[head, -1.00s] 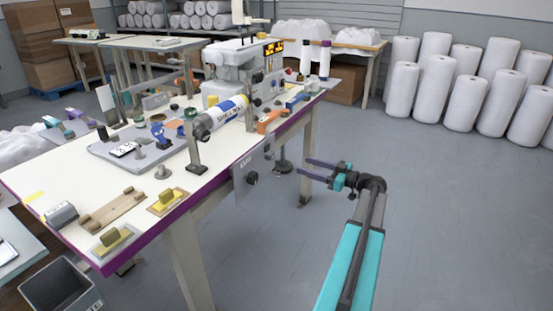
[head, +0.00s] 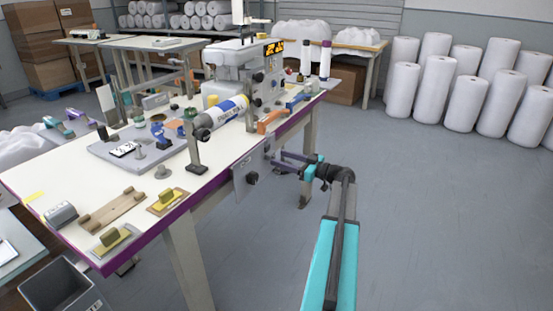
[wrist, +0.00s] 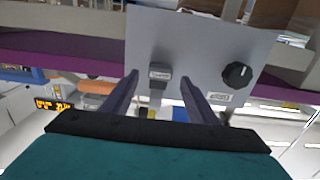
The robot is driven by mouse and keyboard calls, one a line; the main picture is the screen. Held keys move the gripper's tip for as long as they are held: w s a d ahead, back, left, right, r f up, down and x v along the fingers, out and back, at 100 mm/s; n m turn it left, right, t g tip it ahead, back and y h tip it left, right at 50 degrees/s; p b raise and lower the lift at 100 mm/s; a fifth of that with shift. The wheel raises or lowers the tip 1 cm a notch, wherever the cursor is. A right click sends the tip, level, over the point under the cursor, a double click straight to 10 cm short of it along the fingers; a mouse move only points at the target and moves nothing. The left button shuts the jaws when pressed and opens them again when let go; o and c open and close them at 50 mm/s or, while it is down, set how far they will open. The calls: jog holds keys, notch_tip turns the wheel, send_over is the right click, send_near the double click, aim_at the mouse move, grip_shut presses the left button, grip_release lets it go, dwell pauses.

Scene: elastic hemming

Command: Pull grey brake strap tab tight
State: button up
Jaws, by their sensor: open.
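The grey strap tab (wrist: 159,74) hangs on the face of a grey panel (wrist: 195,30) in the wrist view, with a pale label on it. My gripper (wrist: 160,84) is open, with one purple finger on each side of the tab. No finger visibly touches it, and I cannot tell the remaining depth. In the head view my gripper (head: 278,159) is level with the panel (head: 242,187) at the table's front edge. I cannot make out the tab in the head view.
A black knob (wrist: 237,75) sits on the panel to the right of the tab in the wrist view. The purple-edged table (head: 60,180) carries a sewing machine (head: 232,58) and several fixtures. The floor (head: 430,210) to the right is clear.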

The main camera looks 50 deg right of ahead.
jog(key=shift+x, duration=1.45)
grip_shut()
jog(key=shift+s+f+b, duration=0.1)
jog(key=shift+f+b, duration=3.65)
jog(key=shift+c, duration=0.5)
grip_release()
jog(key=shift+f, duration=0.1)
jog(key=shift+o, duration=0.5)
